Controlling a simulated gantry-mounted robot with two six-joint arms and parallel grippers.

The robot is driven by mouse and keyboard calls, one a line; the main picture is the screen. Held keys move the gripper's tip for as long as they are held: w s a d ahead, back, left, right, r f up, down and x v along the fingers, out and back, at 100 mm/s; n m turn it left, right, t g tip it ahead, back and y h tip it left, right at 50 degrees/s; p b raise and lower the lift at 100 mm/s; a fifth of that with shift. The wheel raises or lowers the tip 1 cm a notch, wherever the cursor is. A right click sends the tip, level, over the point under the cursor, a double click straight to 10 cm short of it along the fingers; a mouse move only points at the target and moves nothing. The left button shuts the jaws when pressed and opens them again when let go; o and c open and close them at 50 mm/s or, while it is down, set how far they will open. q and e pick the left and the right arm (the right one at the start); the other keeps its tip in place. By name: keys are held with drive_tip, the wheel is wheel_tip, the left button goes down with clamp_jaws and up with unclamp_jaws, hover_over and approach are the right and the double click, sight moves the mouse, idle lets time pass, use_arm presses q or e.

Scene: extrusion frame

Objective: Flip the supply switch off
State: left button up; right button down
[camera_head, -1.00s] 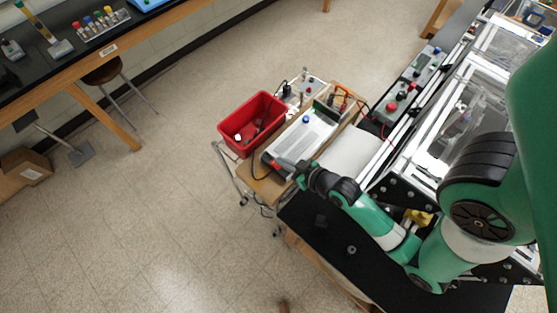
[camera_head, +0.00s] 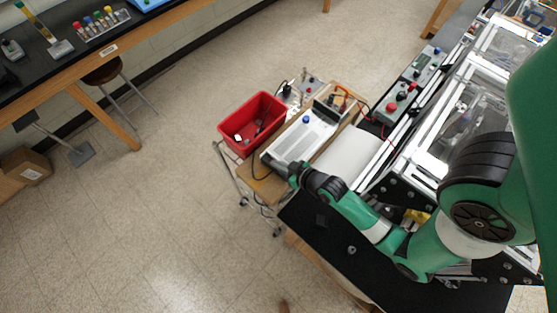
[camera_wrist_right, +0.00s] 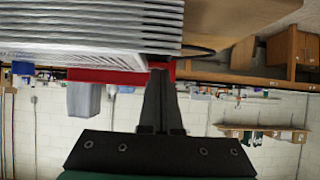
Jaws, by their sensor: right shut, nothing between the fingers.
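The power supply (camera_head: 299,138), a pale grey box with a blue knob, lies on the wooden top of a cart in the head view. Its switch cannot be made out. My right gripper is at the near end of the supply, where my wrist hides most of it in the head view. In the right wrist view my right gripper (camera_wrist_right: 158,75) has its dark fingers together and empty. The supply's ribbed side (camera_wrist_right: 90,30) fills the upper left there, close beside the fingertips; contact cannot be told. My left gripper is out of view.
A red bin (camera_head: 252,123) with small items stands left of the supply. A control box with buttons (camera_head: 402,98) and the extrusion frame (camera_head: 440,105) are to the right. A black tabletop (camera_head: 330,235) lies below my right arm. Open floor lies left of the cart.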

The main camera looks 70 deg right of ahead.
drive_tip(key=shift+r, duration=0.1)
drive_tip(key=shift+w+d+r+p, duration=0.3)
drive_tip(key=shift+w+p, duration=0.1)
drive_tip(key=shift+w, duration=0.25)
drive_tip(key=shift+r+p, duration=0.5)
drive_tip(key=shift+p, duration=0.05)
drive_tip(key=r+p, duration=0.4)
drive_tip(key=shift+s+a+r, duration=0.1)
drive_tip(key=shift+s+a, duration=0.05)
drive_tip(key=shift+s, duration=0.15)
drive_tip(key=r+v, duration=0.1)
drive_tip(key=v, duration=0.7)
drive_tip(key=shift+r, duration=0.3)
drive_tip(key=shift+w, duration=0.15)
